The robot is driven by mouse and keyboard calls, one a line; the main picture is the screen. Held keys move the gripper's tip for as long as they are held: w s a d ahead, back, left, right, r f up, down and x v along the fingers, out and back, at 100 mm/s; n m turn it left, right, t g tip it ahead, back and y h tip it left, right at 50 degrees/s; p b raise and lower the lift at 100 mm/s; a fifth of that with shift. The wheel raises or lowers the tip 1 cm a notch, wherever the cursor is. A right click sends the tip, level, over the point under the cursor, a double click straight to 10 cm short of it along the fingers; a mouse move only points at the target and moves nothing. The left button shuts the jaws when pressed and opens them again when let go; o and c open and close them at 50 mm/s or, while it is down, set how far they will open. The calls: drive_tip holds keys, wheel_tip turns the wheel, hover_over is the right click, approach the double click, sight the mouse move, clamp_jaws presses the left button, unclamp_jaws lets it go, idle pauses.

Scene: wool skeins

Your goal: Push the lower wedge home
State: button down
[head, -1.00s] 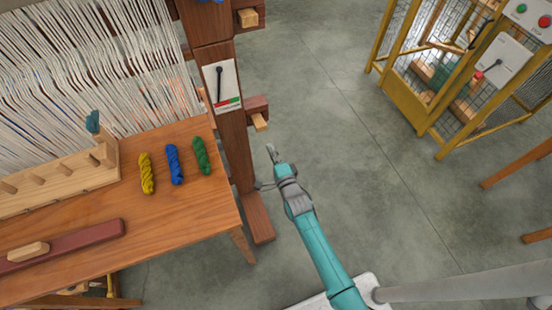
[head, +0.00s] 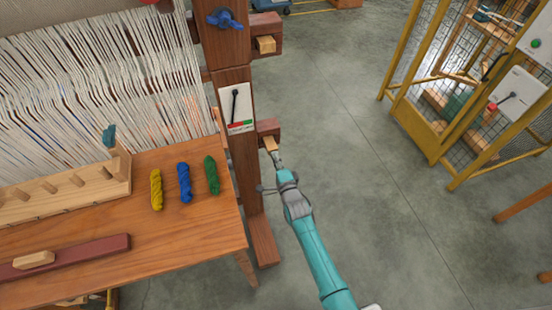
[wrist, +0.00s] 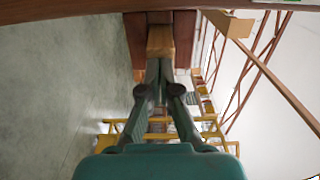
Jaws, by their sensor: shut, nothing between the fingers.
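The lower wedge (head: 270,143) is a pale wooden block sticking out of a dark red-brown beam end (head: 267,127) on the right side of the loom post. It also shows in the wrist view (wrist: 160,41), straight ahead of the fingertips. My gripper (head: 277,161) is shut and empty, with its tips at the wedge's outer end. In the wrist view my gripper (wrist: 160,62) lines up with the wedge; I cannot tell whether the tips touch it. How deep the wedge sits inside is hidden.
An upper wedge (head: 265,44) sticks out higher on the loom post (head: 234,160). A lever plate (head: 236,106) is on the post. A table (head: 100,216) with yellow, blue and green skeins stands left. A yellow cage (head: 420,130) stands right; floor between is clear.

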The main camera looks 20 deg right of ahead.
sight(273, 150)
drive_tip(key=shift+w+r, duration=0.1)
drive_tip(key=shift+w, duration=1.8)
